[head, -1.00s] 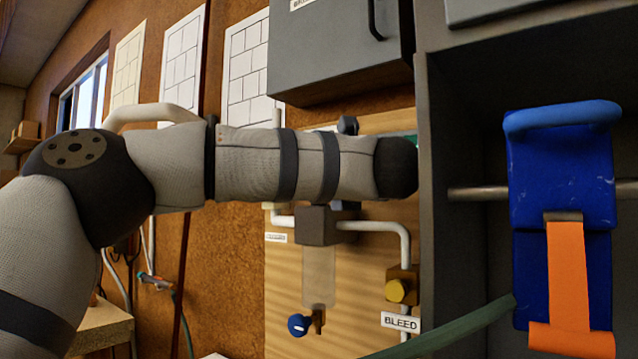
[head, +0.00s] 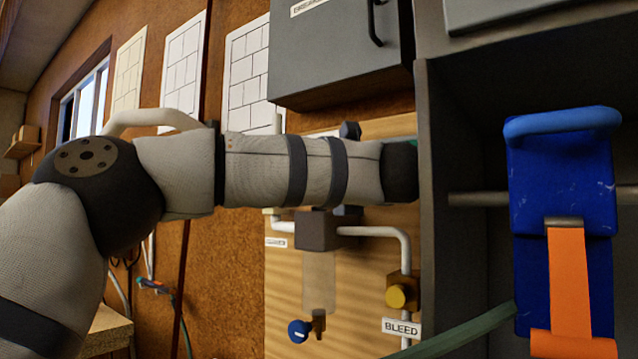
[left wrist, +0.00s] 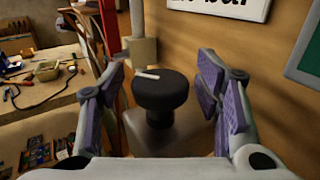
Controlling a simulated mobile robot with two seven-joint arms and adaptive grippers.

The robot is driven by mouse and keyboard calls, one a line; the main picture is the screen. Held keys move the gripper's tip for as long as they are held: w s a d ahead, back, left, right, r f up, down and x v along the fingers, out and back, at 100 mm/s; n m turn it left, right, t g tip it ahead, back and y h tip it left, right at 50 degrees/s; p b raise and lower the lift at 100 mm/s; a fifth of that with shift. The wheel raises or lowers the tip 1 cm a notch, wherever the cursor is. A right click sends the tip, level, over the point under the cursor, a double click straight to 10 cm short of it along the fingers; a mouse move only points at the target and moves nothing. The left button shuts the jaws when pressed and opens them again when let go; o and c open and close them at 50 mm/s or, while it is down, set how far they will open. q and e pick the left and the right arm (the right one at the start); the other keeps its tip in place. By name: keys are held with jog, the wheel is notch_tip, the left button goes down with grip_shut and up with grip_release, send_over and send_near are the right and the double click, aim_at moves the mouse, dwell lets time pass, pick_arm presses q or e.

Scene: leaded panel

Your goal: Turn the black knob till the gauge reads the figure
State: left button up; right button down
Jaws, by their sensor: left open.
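In the left wrist view the black knob (left wrist: 161,91) is a round cap with a white mark on top, on a short dark stem over a grey body (left wrist: 150,135). My left gripper (left wrist: 165,88) is open, with one purple-padded finger on each side of the knob. I see gaps between the pads and the knob, so it is not gripped. In the head view my left forearm crosses in front of the board, and the gripper and the knob cannot be made out. No gauge face shows in either view. My right gripper is not in view.
A grey cabinet (head: 335,50) hangs above my left forearm. A dark shelf with a blue clamp-like piece (head: 560,170) and orange strap stands right.

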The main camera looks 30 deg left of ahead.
pick_arm(q)
notch_tip(320, 180, up, 10)
jog(key=shift+f, duration=0.1)
dwell(0.4)
